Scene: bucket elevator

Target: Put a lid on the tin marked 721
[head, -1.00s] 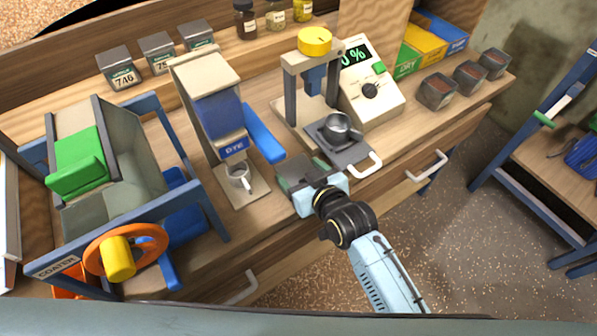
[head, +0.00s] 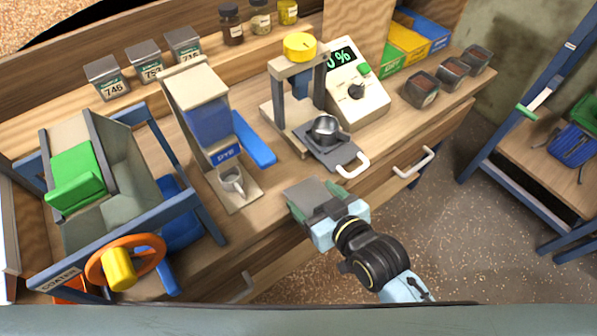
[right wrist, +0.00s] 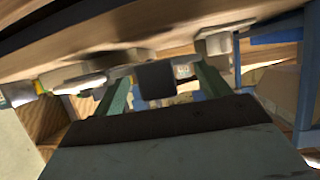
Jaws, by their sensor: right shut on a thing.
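My right gripper (head: 312,193) is over the front edge of the bench, between the DYE machine and the press. Its green fingers are shut on a flat grey piece (head: 307,188); the wrist view shows a dark block (right wrist: 155,80) between the fingers. I cannot tell for certain that this is a lid. Three open square tins with reddish-brown contents stand at the bench's right end: a near one (head: 421,88), a middle one (head: 453,73) and a far one (head: 476,59). Their labels are too small to read, and I can read 721 nowhere. My left gripper is out of view.
Three numbered grey tins, one marked 746 (head: 108,78), stand at the back left. The DYE machine (head: 205,115) has a cup (head: 232,182) below it. The press (head: 300,85) has a metal pot (head: 325,130) on its plate.

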